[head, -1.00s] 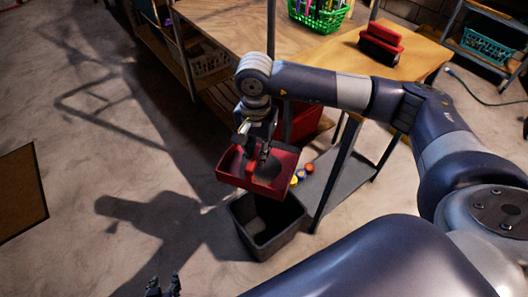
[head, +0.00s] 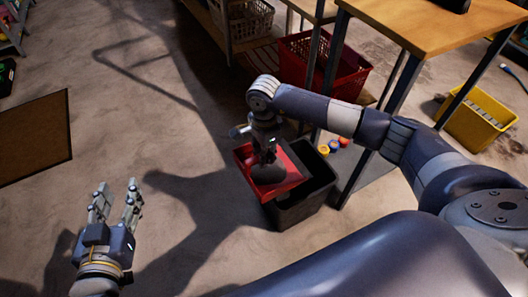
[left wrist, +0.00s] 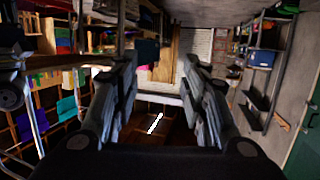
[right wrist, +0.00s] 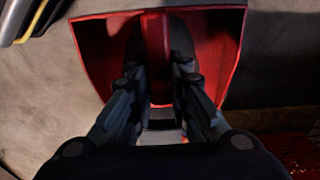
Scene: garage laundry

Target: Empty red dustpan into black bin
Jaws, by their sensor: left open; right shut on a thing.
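The red dustpan (head: 294,174) is in the air, overlapping the left part of the black bin (head: 303,210) in the head view. The bin stands on the floor, its opening partly hidden by the pan. My right gripper (head: 268,158) is shut on the dustpan's handle. In the right wrist view the red handle (right wrist: 154,50) sits between the fingers, with the pan's walls on both sides. A dark grey patch shows in the pan; I cannot tell whether it is debris or shadow. My left gripper (head: 115,198) is open and empty, well left of the bin.
A wooden table (head: 425,25) with dark legs stands behind and right of the bin. Small coloured round items (head: 333,146) lie on its low shelf. A red basket (head: 345,75) and a yellow basket (head: 478,122) are farther back. The floor left of the bin is clear.

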